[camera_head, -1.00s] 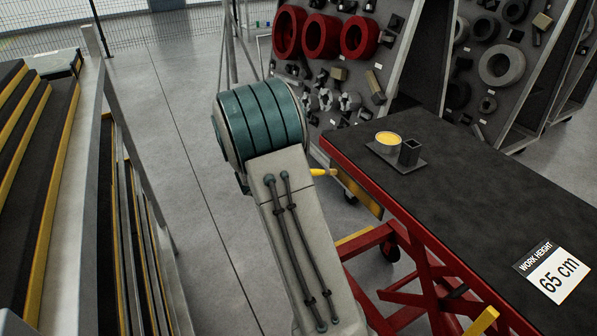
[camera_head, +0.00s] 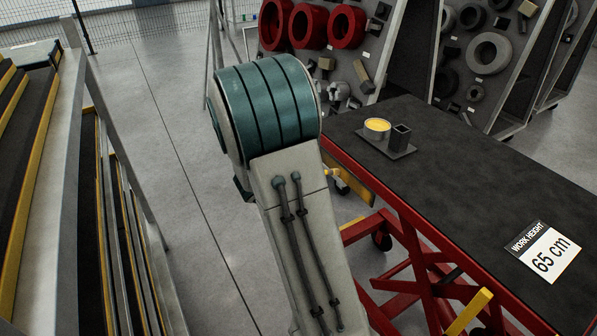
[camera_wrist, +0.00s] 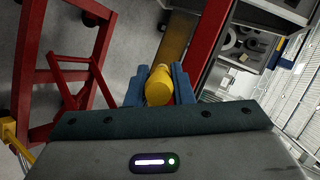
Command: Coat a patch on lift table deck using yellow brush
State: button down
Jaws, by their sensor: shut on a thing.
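My gripper (camera_wrist: 160,88) is shut on the yellow brush (camera_wrist: 159,86), whose yellow handle shows between the blue fingers in the wrist view. In the head view my arm hides the gripper, and only a bit of the yellow brush (camera_head: 334,173) shows beside the arm, at the table's near left edge. The brush's bristles are not clearly seen. The lift table deck (camera_head: 470,170) is a black top on a red frame, to the right of my arm. A round tin with yellow contents (camera_head: 377,128) stands on a small dark tray (camera_head: 385,147) at the deck's far left end.
A dark square holder (camera_head: 400,138) stands beside the tin. A "WORK HEIGHT 65 cm" sign (camera_head: 547,254) lies on the deck's near right part. Parts boards (camera_head: 345,60) with red rings stand behind. Yellow-edged steps with a railing (camera_head: 85,130) are on the left. The middle of the deck is clear.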

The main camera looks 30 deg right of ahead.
jog(key=shift+s+b, duration=1.05)
jog(key=shift+s, duration=4.4)
jog(key=shift+w+p, duration=1.4)
jog(key=shift+w, duration=4)
jog(key=w+p, duration=0.4)
jog(key=w, duration=0.6)
jog(key=shift+w+a, duration=0.2)
jog(key=shift+a, duration=0.1)
jog(key=shift+s+a+p, duration=0.1)
jog(key=shift+a+p, duration=0.7)
jog(key=shift+a, duration=2.15)
